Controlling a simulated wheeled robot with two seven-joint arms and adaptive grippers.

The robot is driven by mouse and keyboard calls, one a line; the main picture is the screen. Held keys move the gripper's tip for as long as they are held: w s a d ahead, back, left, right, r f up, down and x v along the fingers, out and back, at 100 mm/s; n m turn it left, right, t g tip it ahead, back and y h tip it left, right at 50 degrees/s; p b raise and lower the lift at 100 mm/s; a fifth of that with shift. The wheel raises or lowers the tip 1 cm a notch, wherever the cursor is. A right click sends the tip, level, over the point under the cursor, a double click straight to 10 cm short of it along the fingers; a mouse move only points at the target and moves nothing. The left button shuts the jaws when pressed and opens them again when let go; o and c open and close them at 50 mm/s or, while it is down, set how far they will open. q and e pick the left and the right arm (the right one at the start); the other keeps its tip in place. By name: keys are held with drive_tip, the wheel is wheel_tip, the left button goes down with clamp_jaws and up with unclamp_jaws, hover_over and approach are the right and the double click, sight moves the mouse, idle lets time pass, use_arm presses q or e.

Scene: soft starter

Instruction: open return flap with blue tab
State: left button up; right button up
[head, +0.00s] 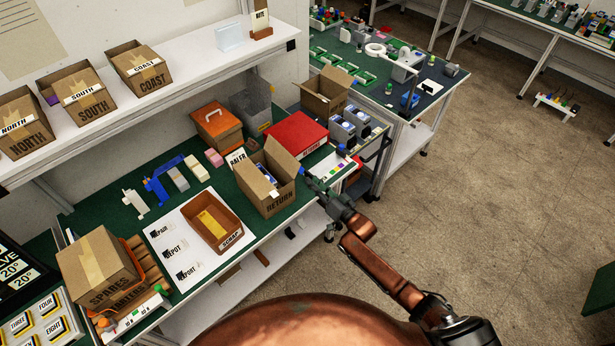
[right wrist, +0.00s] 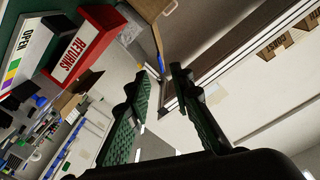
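The cardboard box marked RETURN (head: 281,201) stands at the bench's front edge in the head view. Its top is at least partly open, with raised flaps (head: 282,156) and some blue and pale items inside. My right gripper (head: 312,182) is just right of the box, in front of the bench edge. In the right wrist view, its green fingers (right wrist: 155,88) are spread apart with nothing between them. A cardboard flap edge with a small blue tab (right wrist: 161,64) shows beyond the fingertips, apart from them. My left gripper is not in view.
A red RETURNS box (head: 296,133) is behind the box; it also shows in the right wrist view (right wrist: 82,45). A brown SCRAP tray (head: 212,221) is to its left. An orange-lidded box (head: 216,125) stands farther back. Floor to the right is clear.

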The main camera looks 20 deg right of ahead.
drive_tip(key=v, duration=0.6)
drive_tip(key=shift+s+d, duration=0.15)
drive_tip(key=shift+s, duration=0.1)
